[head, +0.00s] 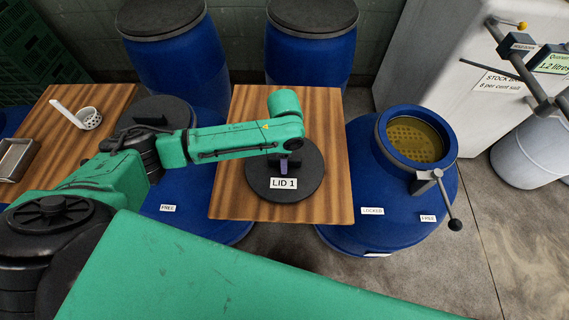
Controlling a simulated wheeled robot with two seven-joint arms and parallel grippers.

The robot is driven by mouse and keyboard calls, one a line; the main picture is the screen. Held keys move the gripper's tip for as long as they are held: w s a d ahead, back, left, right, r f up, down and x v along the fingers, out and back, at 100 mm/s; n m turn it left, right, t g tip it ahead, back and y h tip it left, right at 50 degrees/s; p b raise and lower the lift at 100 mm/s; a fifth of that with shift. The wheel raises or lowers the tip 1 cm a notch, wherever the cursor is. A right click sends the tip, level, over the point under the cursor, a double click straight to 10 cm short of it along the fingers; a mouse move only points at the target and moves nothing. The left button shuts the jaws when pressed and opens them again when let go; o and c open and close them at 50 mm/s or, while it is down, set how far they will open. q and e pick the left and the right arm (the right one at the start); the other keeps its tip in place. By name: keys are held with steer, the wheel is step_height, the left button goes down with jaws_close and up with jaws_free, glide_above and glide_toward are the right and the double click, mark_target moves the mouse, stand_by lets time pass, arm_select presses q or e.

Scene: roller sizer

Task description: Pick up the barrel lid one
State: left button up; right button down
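The barrel lid one is a round black disc (312,183) with a white "LID 1" label. It lies flat on a wooden board (235,195) in the middle of the head view. A small purple upright piece (283,167) shows at its centre, just under my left wrist. My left gripper (284,158) is over the middle of the lid, pointing down. The wrist hides most of its fingers, so I cannot tell whether they are open or touch the purple piece. My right gripper is not in view.
An open blue barrel (361,205) with a clamp lever (448,205) and yellowish contents stands right of the board. A lidded blue barrel (185,205) is left. More barrels stand behind. A wooden surface at far left holds a white strainer ladle (88,118) and a metal tray (15,158).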

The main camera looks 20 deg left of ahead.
arm_select(q)
jaws_close()
steer(key=shift+w, duration=0.1)
stand_by(1.3)
